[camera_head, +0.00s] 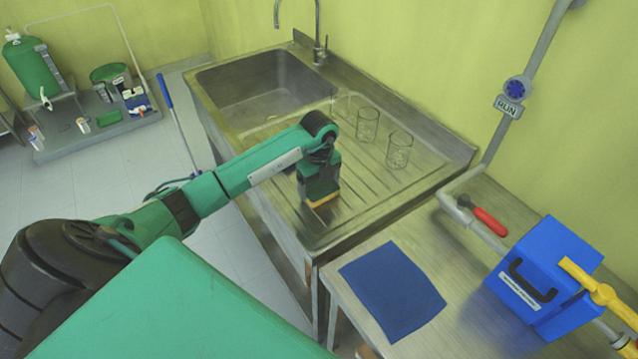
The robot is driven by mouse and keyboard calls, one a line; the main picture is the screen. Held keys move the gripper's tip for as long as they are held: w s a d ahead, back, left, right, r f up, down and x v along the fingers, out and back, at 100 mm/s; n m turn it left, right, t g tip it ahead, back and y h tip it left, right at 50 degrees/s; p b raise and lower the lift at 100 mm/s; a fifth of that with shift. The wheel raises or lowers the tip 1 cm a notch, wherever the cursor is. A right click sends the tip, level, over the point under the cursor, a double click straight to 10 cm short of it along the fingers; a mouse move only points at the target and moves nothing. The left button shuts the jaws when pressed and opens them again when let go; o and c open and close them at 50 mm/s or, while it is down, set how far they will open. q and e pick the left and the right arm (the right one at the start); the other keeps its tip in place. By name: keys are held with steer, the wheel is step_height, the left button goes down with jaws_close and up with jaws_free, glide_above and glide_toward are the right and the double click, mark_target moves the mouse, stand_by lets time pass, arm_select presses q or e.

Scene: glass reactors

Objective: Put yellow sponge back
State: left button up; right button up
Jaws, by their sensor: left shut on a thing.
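My left gripper (321,192) points down over the ridged drainboard of the steel sink unit (370,205). It is shut on the yellow sponge (323,200), of which only a thin yellow-orange edge shows below the jaws. The sponge is at or just above the drainboard near its front edge; I cannot tell whether it touches. The fingers hide most of the sponge. My right gripper is not in view.
Several glass beakers (399,150) stand on the drainboard behind the gripper. The sink basin (265,88) and tap (319,45) lie further back. A blue cloth (392,290) lies on the side table, beside a blue box (545,278) and a pipe with a red handle (489,221).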

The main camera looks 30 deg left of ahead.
mark_target(319, 186)
arm_select(q)
steer(key=o, duration=0.8)
steer(key=shift+f, duration=0.1)
steer(key=shift+r, duration=0.65)
steer(key=shift+r+b, duration=1.7)
steer(key=shift+r, duration=3.85)
steer(key=shift+f, duration=0.1)
